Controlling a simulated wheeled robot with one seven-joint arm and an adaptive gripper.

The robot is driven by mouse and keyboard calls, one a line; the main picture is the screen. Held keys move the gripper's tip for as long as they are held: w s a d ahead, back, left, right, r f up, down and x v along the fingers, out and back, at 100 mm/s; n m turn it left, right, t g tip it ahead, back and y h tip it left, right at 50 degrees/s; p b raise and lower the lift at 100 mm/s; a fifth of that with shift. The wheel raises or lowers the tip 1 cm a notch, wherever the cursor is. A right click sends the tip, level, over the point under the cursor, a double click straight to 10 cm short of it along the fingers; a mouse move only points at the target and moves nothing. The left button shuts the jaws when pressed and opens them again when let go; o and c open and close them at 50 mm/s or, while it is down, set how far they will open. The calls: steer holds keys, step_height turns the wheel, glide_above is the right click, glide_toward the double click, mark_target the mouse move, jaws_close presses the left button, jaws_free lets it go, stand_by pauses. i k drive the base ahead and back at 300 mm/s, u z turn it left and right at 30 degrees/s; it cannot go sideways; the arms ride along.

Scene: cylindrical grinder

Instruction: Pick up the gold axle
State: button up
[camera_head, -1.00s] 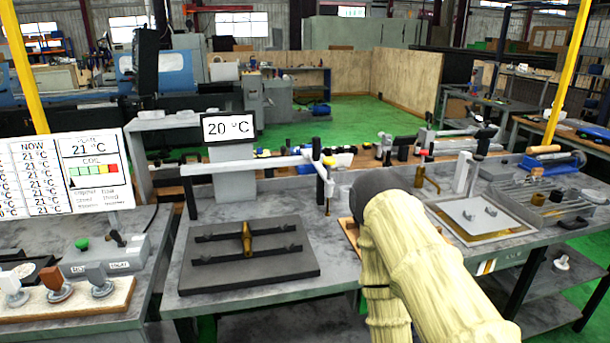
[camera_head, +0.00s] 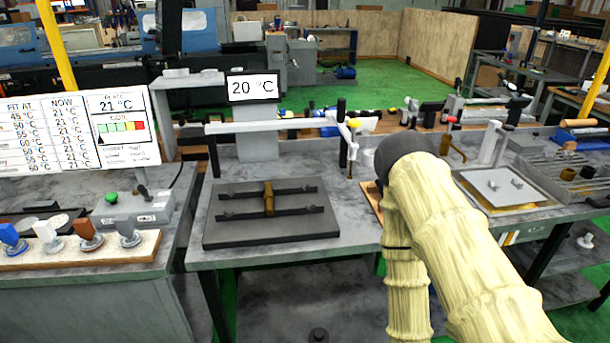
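A short gold-brown piece, which looks like the gold axle (camera_head: 268,198), sits on a dark flat fixture (camera_head: 225,236) with two black rails. It lies across the rails near the middle of the fixture, on the grey bench. My arm, in a pale ribbed sleeve, fills the lower right of the view, to the right of the fixture and apart from it. My gripper is not visible, so its state and anything in it do not show.
A measuring stand with a white horizontal arm (camera_head: 270,125) stands behind the fixture. A 20 °C display (camera_head: 253,88) is behind it. A temperature board (camera_head: 75,133) and stamp-like tools (camera_head: 87,236) are left. A square plate (camera_head: 500,187) lies right. Bare bench surrounds the fixture.

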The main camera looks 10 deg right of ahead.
mark_target(268, 196)
steer(key=z, duration=0.7)
steer(key=i, duration=0.45)
steer(key=u, duration=0.1)
